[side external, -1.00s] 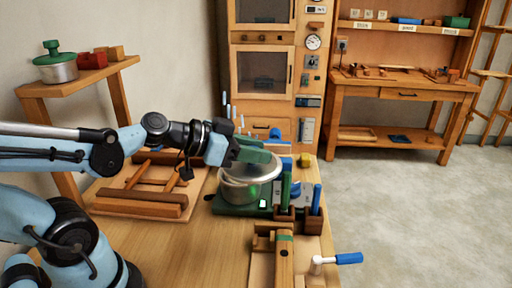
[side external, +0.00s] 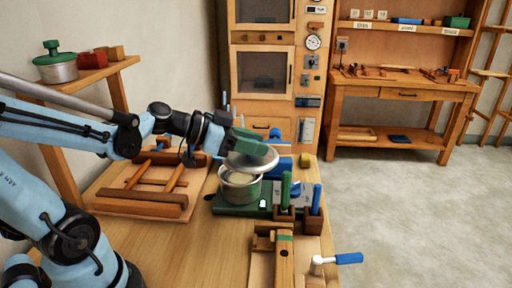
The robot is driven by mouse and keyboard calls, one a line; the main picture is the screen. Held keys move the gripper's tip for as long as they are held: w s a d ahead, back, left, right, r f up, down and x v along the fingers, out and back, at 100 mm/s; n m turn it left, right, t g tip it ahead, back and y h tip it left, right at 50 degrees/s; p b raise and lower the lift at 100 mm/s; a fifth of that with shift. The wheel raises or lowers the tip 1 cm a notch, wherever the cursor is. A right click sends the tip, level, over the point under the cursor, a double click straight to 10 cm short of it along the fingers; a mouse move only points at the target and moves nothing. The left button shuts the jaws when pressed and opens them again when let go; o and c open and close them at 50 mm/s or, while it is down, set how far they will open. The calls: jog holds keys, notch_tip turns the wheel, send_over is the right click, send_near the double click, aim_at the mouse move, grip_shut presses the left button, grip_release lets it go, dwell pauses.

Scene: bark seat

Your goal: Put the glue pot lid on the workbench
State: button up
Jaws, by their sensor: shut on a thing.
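The glue pot (side external: 240,190) is a silver pot standing on a green base (side external: 232,209) on the wooden workbench (side external: 180,236). Its mouth is partly uncovered and pale contents show inside. The round metal lid (side external: 262,160) is above the pot, tilted and apart from most of the rim. The lid's knob is hidden by the fingers.
A wooden frame (side external: 150,190) lies left of the pot. Green- and blue-handled tools in brown holders (side external: 285,212) stand close on the right. A wooden clamp piece (side external: 284,255) and a blue-handled crank (side external: 348,258) are at the front. Bare bench shows at front left.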

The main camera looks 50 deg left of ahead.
jog(key=shift+w+a+f, duration=0.4)
jog(key=shift+a+f, duration=0.85)
jog(key=shift+f, duration=0.15)
jog(key=shift+w+a+f, duration=0.45)
jog(key=shift+a+f, duration=0.8)
jog(key=shift+f, duration=0.2)
jog(key=shift+w+a+f, duration=0.4)
jog(key=shift+a+f, duration=0.85)
jog(key=shift+f, duration=0.15)
jog(key=shift+f, duration=0.15)
jog(key=o, duration=1)
jog(key=shift+o, duration=0.2)
jog(key=v, duration=1.2)
jog(key=shift+f, duration=0.2)
